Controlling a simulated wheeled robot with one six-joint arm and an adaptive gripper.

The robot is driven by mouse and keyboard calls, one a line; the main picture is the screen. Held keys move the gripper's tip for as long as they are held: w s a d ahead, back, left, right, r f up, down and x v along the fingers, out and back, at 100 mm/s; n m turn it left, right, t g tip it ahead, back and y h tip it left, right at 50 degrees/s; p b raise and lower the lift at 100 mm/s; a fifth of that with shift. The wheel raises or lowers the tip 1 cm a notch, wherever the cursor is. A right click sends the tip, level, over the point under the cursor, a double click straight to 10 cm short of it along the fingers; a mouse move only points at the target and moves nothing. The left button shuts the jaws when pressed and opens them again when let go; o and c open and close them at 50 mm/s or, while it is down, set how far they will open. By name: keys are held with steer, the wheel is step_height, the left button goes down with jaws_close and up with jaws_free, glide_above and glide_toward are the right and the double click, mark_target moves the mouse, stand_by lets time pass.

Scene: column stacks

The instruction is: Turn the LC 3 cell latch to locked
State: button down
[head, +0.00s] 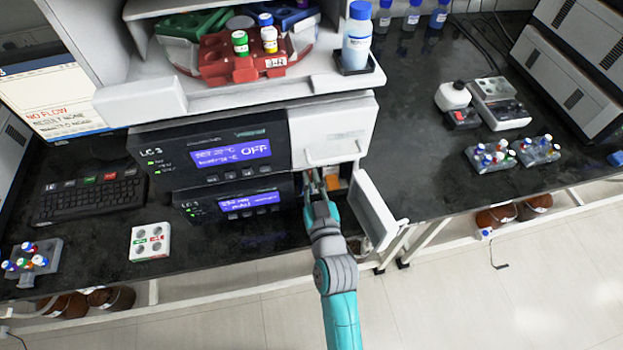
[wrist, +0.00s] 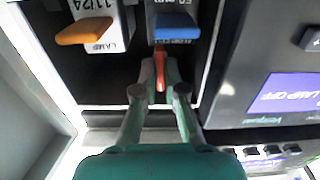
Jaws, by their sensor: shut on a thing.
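The LC 3 stack stands in the middle of the head view, with an upper module (head: 215,155) and a lower module (head: 235,203). The lower module's white door (head: 376,205) hangs open to the right. My gripper (head: 314,183) reaches into that opening. In the wrist view, my gripper (wrist: 160,74) is shut on a narrow red lever (wrist: 159,57), which appears to be the cell latch. The lever points roughly straight toward me, just below a blue handle (wrist: 176,27) on a white labelled cartridge. Its root is partly hidden.
An orange handle (wrist: 84,31) on a block labelled LAMP is left of my gripper in the wrist view. The bay's side walls are close. The upper display (head: 231,154) shows OFF. The screen (head: 57,105) at left reads NO FLOW.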

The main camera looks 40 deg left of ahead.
steer(key=c, duration=1.3)
jaws_free()
steer(key=shift+o, duration=0.2)
steer(key=v, duration=1.2)
steer(key=s+d+f+m+t+h, duration=0.1)
steer(key=s+d+f+m+h, duration=0.1)
steer(key=d, duration=0.6)
steer(key=s+d+f+m+t+h, duration=0.1)
steer(key=s+d+m+h, duration=0.15)
steer(key=d, duration=0.45)
steer(key=s+d+f+m+t+h, duration=0.1)
steer(key=s+d+f+h, duration=0.15)
steer(key=d, duration=0.55)
steer(key=s+d+r+m+h, duration=0.2)
steer(key=s+d+r+h, duration=0.1)
steer(key=s+d, duration=0.3)
steer(key=s+d+r+m+h, duration=0.2)
steer(key=s+d, duration=0.4)
steer(key=s, duration=0.4)
steer(key=shift+r+h, duration=0.6)
steer(key=shift+h, duration=0.3)
